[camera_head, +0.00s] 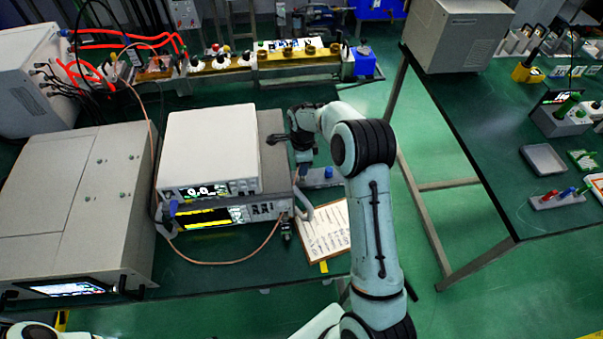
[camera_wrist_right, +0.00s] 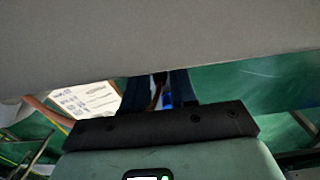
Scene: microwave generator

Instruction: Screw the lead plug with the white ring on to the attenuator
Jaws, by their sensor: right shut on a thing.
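My right gripper (camera_head: 301,168) hangs at the right side of the stacked instruments, its fingers low and partly hidden by the wrist. In the right wrist view its two dark fingers (camera_wrist_right: 158,88) are close together around a small dark piece with a brown lead, which looks like a lead plug. The grey surface above hides its upper part, and I see no white ring. A copper-coloured lead (camera_head: 215,262) loops in front of the instruments. I cannot make out for certain which part is the attenuator; a brass waveguide line (camera_head: 300,60) stands at the back. My left gripper is out of view.
A white instrument (camera_head: 210,140) sits on a grey one (camera_head: 271,155) beside the gripper. A small stand with a blue part (camera_head: 328,172) is just right of it. A clipboard (camera_head: 323,232) lies in front. A big grey cabinet (camera_head: 70,205) fills the left.

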